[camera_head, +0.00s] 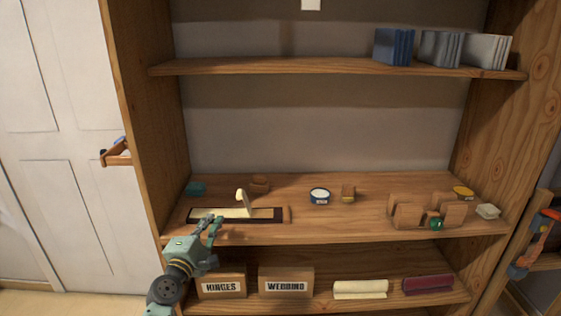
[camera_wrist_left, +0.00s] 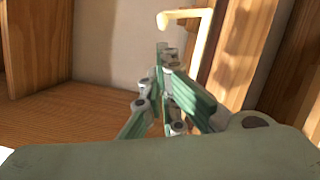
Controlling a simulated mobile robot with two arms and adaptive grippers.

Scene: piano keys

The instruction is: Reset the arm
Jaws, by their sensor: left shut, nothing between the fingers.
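My left gripper (camera_head: 213,222) is at the front left of the middle shelf, in front of the piano key piece (camera_head: 265,214). It is shut and empty, and its fingers also show together in the left wrist view (camera_wrist_left: 163,62). The key piece is a dark, low frame with a pale key and a small cream upright part (camera_head: 242,197). A cream bent part (camera_wrist_left: 190,18) shows beyond the fingertips in the left wrist view. I cannot tell whether the gripper touches the key piece. My right gripper is not in view.
Boxes labelled HINGES (camera_head: 222,285) and WEDDING (camera_head: 286,283) stand below. Books (camera_head: 440,49) stand on the upper shelf.

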